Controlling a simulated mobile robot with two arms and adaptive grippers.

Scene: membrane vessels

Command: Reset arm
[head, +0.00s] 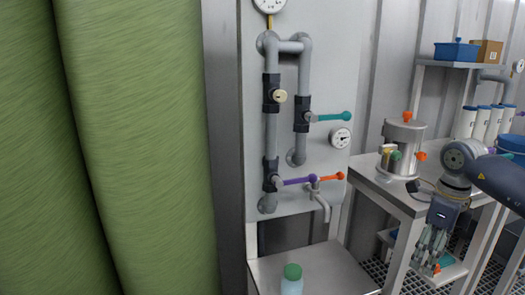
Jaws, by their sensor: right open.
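My right gripper (429,262) hangs at the right of the head view, fingers pointing down, in front of the steel bench. It is open, and I see nothing held between its fingers. My right arm comes in from the right edge. My left gripper is not in view.
Two green membrane vessels (140,130) fill the left. A grey pipe panel (335,85) carries teal, purple and orange valve handles. A green-capped bottle (292,281) stands on a low steel table (335,270). A steel pot (404,145) stands on the bench (385,190) near my arm.

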